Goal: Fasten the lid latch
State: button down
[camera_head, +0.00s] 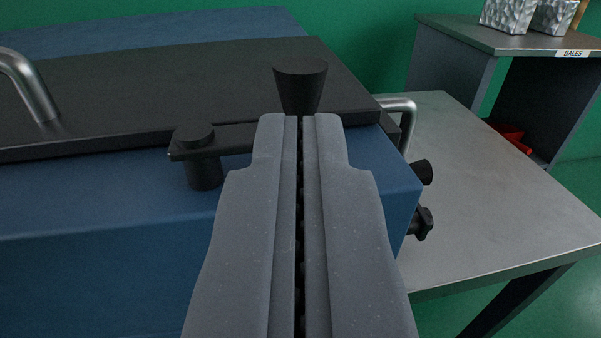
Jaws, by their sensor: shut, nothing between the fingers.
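The dark lid (230,85) lies flat on top of the blue machine body (110,220). The lid latch is a black bar (233,138) with a round pivot (196,140) at its left end, at the lid's front edge. A black tapered knob (300,84) stands up just beyond my fingertips, apparently at the latch's right end; that joint is hidden behind my gripper. My gripper (300,118) is shut and empty, its tips in front of the knob. I cannot tell whether they touch it.
A metal lid handle (35,88) is at the left, and another metal handle (405,125) is on the right side. Black side knobs (422,222) stick out over the grey table (500,200). A shelf labelled BALES (500,38) holding foil blocks stands behind right.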

aim_at(298, 84)
jog(key=shift+w+a+b, duration=0.1)
jog(key=shift+w+b, duration=0.25)
jog(key=shift+w, duration=1.35)
jog(key=shift+r+p, duration=0.1)
jog(key=shift+p, duration=0.45)
